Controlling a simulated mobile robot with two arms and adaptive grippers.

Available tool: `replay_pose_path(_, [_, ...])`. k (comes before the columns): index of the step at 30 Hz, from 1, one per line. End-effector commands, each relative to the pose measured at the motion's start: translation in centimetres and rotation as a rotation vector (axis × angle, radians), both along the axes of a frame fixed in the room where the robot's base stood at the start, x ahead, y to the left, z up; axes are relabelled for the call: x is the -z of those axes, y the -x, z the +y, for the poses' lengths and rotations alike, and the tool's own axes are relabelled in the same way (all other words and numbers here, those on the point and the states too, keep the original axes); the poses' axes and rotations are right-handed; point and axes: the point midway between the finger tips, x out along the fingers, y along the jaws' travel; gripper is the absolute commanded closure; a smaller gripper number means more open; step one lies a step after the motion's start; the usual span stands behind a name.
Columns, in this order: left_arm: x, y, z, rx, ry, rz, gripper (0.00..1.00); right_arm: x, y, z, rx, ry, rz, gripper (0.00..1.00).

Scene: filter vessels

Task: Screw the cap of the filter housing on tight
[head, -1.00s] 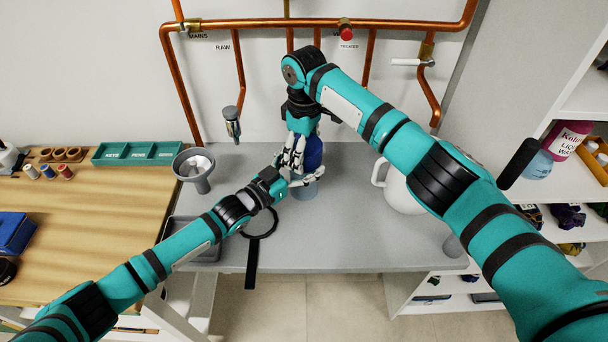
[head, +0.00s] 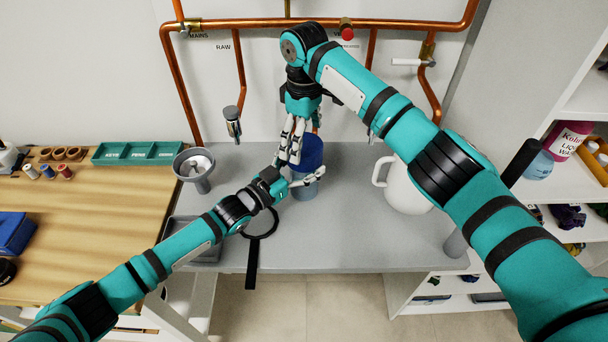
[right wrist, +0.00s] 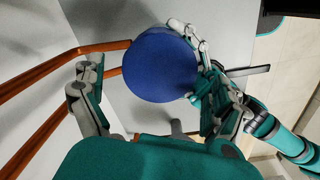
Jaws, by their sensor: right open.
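The filter housing (head: 305,191) stands on the grey bench, a pale blue-grey vessel with a round dark blue cap (head: 313,152) on top. Whether the cap's thread is tight cannot be seen. My right gripper (head: 290,152) points down from above, open, its fingers at the cap's left and rear in the head view. In the right wrist view the cap (right wrist: 160,65) lies between its spread fingers, clear of the left one. My left gripper (head: 297,176) comes in low from the left, its fingers around the housing below the cap; their contact is partly hidden.
A grey funnel-shaped vessel (head: 194,164) and a grey tray stand at the bench's left. A black ring-headed tool (head: 252,262) hangs over the front edge. A white jug (head: 405,190) stands to the right. Copper pipes (head: 240,75) run along the wall behind.

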Motion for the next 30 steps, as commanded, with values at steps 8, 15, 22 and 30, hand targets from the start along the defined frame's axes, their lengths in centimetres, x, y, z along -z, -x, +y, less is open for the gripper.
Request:
replay_pose_path(8, [-0.1,0.0,-0.1,0.001,0.001,0.001,1.0,-0.3,0.0,0.0,-0.031,-0.001,0.0,0.01])
replay_pose_path(15, [0.0,0.0,-0.1,0.001,0.001,0.001,1.0,-2.4,0.0,0.1,-0.318,0.0,-0.001,0.01])
replay_pose_path(22, [0.0,0.0,0.0,0.001,0.001,0.001,1.0,-3.5,0.0,0.0,-0.488,0.0,0.0,0.01])
replay_pose_path(30, [0.0,0.0,0.0,0.0,0.0,0.0,1.0,-3.5,0.0,0.0,-0.495,0.0,0.0,0.01])
